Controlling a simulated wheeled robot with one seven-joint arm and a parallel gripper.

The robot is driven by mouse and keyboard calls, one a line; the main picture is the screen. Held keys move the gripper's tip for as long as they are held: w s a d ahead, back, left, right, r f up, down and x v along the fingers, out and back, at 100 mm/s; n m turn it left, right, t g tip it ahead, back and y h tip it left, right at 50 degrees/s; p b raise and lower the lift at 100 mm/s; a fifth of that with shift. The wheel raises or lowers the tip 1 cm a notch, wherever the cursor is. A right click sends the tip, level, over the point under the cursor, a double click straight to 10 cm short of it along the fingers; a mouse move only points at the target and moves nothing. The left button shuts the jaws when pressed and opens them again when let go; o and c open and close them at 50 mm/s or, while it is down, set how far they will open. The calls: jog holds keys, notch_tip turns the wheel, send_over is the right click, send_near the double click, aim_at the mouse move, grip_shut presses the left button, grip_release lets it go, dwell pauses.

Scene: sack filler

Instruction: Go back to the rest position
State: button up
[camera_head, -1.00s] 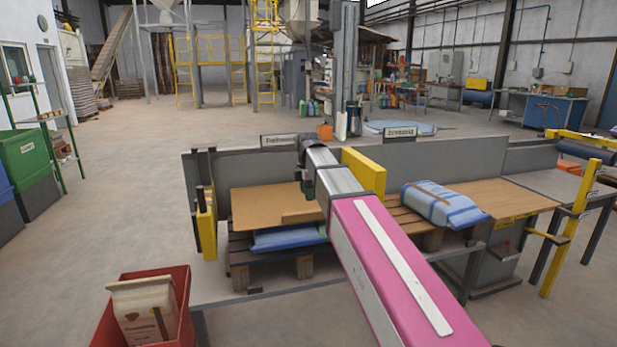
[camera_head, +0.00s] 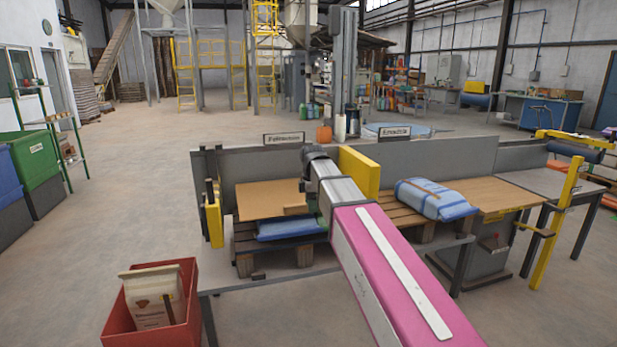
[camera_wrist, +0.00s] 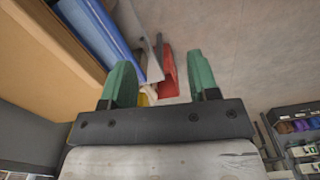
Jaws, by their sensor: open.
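My gripper shows in the wrist view (camera_wrist: 160,80) with its two green fingers apart and nothing between them. In the head view my pink and grey arm reaches forward over the left pallet bay, and its far end hides the fingers there. A blue sack (camera_head: 290,228) lies on the left pallet under a tan board (camera_head: 268,200), partly hidden by my arm. A blue and white sack (camera_head: 433,199) lies on the right pallet, clear of my arm.
A yellow divider (camera_head: 361,172) stands close beside my arm. A grey back panel (camera_head: 440,155) runs behind the bays. A red bin (camera_head: 192,305) holding a paper sack (camera_head: 153,297) stands at front left. A yellow post (camera_head: 560,220) stands at right.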

jog(key=s+d+f+m, duration=0.6)
jog(key=f, duration=0.3)
jog(key=s+d+f+m, duration=0.5)
jog(key=s+f+m, duration=0.1)
jog(key=f, duration=0.3)
jog(key=s+d+f+m, duration=0.6)
jog(key=f+m, duration=0.1)
jog(key=f, duration=0.3)
jog(key=shift+s+d+m, duration=0.35)
jog(key=shift+s+m, duration=0.05)
